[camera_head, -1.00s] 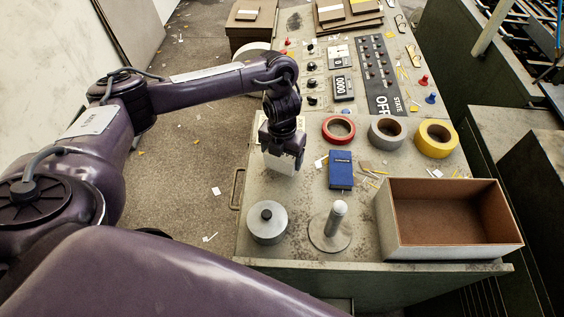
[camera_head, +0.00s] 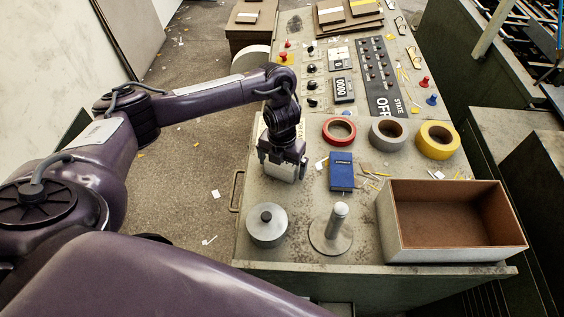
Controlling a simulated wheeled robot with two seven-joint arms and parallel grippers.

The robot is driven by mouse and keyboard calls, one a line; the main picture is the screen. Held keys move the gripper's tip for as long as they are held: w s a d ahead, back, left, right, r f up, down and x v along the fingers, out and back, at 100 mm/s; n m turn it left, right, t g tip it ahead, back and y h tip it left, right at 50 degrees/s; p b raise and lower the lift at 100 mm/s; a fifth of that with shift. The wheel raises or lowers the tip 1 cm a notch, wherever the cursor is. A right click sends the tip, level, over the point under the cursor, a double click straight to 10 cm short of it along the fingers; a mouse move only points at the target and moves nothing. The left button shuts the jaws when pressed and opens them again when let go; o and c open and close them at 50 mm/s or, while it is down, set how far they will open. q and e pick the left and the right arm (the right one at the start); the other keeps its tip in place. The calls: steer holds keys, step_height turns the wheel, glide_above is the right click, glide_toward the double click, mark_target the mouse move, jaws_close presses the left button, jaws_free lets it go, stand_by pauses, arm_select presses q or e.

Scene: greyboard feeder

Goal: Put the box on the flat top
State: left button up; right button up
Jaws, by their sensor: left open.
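A small pale box (camera_head: 279,174) is at my left gripper (camera_head: 283,158), over the left part of the grey flat top (camera_head: 290,192) of the console. The gripper points down and is open, with its dark fingers at the upper sides of the box. I cannot tell whether the fingers touch it, or whether its underside rests on the top. My right gripper is not in view.
A blue box-like item (camera_head: 341,171) lies to the right. Red (camera_head: 339,130), grey (camera_head: 388,132) and yellow (camera_head: 438,139) tape rolls lie behind. A round metal weight (camera_head: 267,225), a post on a disc (camera_head: 332,232) and an open bin (camera_head: 450,253) stand in front.

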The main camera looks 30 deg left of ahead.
arm_select(q)
steer(key=shift+r+p, duration=0.3)
steer(key=shift+r, duration=0.25)
step_height(320, 180, up, 11)
steer(key=p, duration=0.2)
steer(key=shift+r, duration=0.15)
steer(key=shift+s, duration=0.1)
